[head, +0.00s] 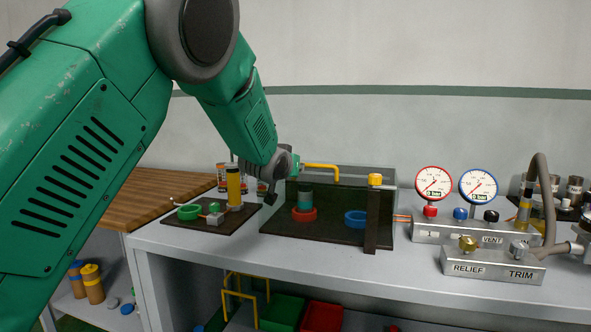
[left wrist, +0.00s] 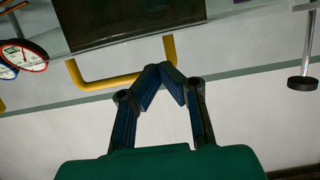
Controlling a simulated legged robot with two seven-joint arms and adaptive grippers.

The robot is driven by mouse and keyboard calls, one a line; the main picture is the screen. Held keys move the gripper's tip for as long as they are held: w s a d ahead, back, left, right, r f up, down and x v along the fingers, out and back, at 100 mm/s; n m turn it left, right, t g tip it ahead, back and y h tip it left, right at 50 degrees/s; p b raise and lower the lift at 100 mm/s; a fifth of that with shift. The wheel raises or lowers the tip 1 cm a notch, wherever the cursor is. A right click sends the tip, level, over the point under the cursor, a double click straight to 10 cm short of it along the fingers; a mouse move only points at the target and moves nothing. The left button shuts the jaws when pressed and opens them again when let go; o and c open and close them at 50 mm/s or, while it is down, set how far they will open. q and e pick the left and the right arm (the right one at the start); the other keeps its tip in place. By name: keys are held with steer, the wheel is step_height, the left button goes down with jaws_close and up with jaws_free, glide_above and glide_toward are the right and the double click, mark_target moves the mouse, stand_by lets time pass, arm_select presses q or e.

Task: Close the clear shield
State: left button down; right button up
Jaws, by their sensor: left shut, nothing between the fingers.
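In the left wrist view the handle (left wrist: 103,84) runs across behind my fingers, below a dark panel (left wrist: 130,22). My left gripper (left wrist: 164,72) is shut and empty, its tips overlapping the handle in the picture; contact cannot be told. In the head view my left gripper (head: 292,166) is just left of the handle, its fingertips hidden. My right gripper is not in view.
Inside the station are a red ring (head: 304,214) and a blue ring (head: 355,218). A post with a yellow knob (head: 375,180) stands at its front right. A small tray (head: 205,222) with a green ring is left. Gauges (head: 433,183) and a valve block (head: 492,266) are right.

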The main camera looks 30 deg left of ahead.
arm_select(q)
step_height(320, 180, up, 4)
steer(key=p, duration=0.4)
steer(key=shift+s+d+f, duration=0.95)
steer(key=shift+s+f, duration=0.9)
steer(key=shift+s, duration=2.65)
steer(key=s+d+f+m+g+h, duration=0.15)
steer(key=s+f, duration=0.35)
steer(key=f, duration=0.5)
steer(key=s+d+f+g, duration=0.3)
steer(key=s+f, duration=0.1)
steer(key=f, duration=0.6)
steer(key=s+d+f+m+g+h, duration=0.1)
steer(key=s+d+f+g, duration=0.15)
steer(key=s+f, duration=0.45)
steer(key=s+d+f+g, duration=0.2)
steer(key=s+f, duration=0.3)
steer(key=s, duration=0.3)
steer(key=s+d+f+m+g+h, duration=0.1)
steer(key=s+d+f+g, duration=0.1)
steer(key=s+f, duration=0.4)
steer(key=s+d+f+g, duration=0.2)
steer(key=s+f, duration=0.3)
steer(key=s, duration=0.6)
steer(key=shift+s+d+f, duration=0.25)
steer(key=shift+d+f, duration=0.1)
steer(key=shift+d, duration=0.25)
